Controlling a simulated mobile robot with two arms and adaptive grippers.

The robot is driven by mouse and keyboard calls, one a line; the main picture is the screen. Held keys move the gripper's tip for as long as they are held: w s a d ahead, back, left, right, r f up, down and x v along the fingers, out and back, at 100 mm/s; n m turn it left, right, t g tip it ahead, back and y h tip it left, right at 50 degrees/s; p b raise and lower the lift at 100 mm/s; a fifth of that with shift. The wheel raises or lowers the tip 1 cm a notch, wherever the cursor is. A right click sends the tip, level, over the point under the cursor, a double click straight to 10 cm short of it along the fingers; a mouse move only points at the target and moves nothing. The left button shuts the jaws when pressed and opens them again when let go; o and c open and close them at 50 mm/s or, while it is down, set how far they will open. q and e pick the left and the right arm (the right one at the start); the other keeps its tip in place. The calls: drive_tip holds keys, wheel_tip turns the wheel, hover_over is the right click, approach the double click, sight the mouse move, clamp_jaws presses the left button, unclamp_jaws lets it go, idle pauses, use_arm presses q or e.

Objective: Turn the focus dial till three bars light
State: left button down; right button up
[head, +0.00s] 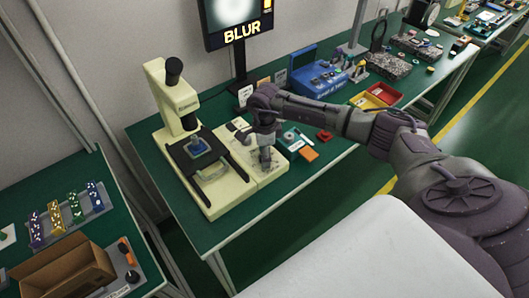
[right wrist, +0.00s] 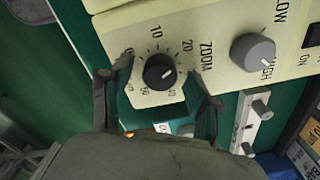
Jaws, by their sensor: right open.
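The microscope (head: 172,100) is cream with a black eyepiece and stands on the green bench. A control box (head: 236,147) sits against its right side. In the right wrist view, a black dial (right wrist: 160,72) with a white pointer and a number scale is on the cream panel; no focus label is visible. My right gripper (right wrist: 155,92) is open, its fingers on either side of the dial, apart from it. The right gripper (head: 265,158) covers the dial in the head view.
A blue toolbox (head: 318,78) and red and yellow trays (head: 383,92) stand farther right on the bench. A cardboard box (head: 62,272) is on another bench, lower left.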

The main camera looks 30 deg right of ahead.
drive_tip(key=c, duration=1.1)
drive_tip(key=shift+c, duration=0.2)
drive_tip(key=shift+m, duration=0.4)
drive_tip(key=m+b, duration=0.1)
drive_tip(key=m, duration=0.3)
drive_tip(key=shift+m, duration=0.3)
drive_tip(key=m+b, duration=0.1)
drive_tip(key=m, duration=0.4)
drive_tip(key=shift+m, duration=0.3)
drive_tip(key=o, duration=1.1)
